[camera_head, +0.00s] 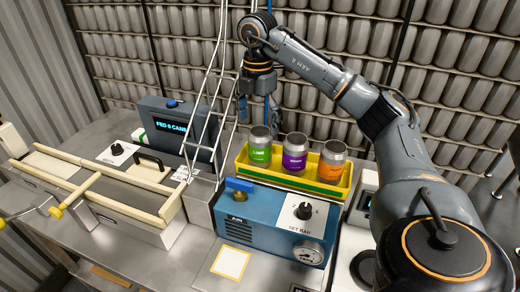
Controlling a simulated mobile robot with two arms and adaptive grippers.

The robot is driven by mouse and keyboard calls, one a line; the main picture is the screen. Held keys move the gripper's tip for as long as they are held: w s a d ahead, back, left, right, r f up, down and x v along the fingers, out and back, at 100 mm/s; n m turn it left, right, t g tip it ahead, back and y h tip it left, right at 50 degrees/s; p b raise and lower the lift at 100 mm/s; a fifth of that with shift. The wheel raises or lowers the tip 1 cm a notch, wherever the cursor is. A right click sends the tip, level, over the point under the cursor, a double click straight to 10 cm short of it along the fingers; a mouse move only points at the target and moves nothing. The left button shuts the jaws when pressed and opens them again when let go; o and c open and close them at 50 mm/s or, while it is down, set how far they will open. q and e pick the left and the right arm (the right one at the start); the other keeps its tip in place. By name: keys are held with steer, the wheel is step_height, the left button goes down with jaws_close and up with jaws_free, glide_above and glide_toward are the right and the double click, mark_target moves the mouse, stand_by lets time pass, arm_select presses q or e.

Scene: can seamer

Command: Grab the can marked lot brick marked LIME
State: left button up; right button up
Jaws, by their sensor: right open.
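Three open-topped metal cans stand upright in a row in a yellow tray (243,173). The left can (260,155) has a green label whose small print looks like LIME. The middle can (294,161) has a purple label and the right can (331,171) an orange one, with print too small to read surely. No separate lot mark can be made out. My right gripper (257,108) points down, open and empty, behind and above the green can. It does not appear to touch any can. My left gripper is out of view.
A blue box (235,218) with a knob and gauge stands in front of the tray. A wire can chute (208,95) rises just left of the gripper. A display unit (172,132) and a railed conveyor (110,198) lie left. Racks of grey cans (180,48) fill the back.

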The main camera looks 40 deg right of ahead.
mark_target(259, 131)
step_height(259, 131, down, 4)
steer(key=shift+d+f+p, duration=0.15)
steer(key=shift+f+p, duration=0.1)
steer(key=shift+p, duration=0.3)
steer(key=f, duration=0.2)
steer(key=f+p, duration=0.1)
steer(key=shift+s+d+f, duration=0.15)
steer(key=shift+s+f, duration=0.05)
steer(key=shift+f, duration=0.6)
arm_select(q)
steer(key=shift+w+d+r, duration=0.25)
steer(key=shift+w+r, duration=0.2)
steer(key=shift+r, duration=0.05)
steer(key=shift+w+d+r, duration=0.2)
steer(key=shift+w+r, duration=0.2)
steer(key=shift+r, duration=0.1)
arm_select(e)
steer(key=c, duration=0.9)
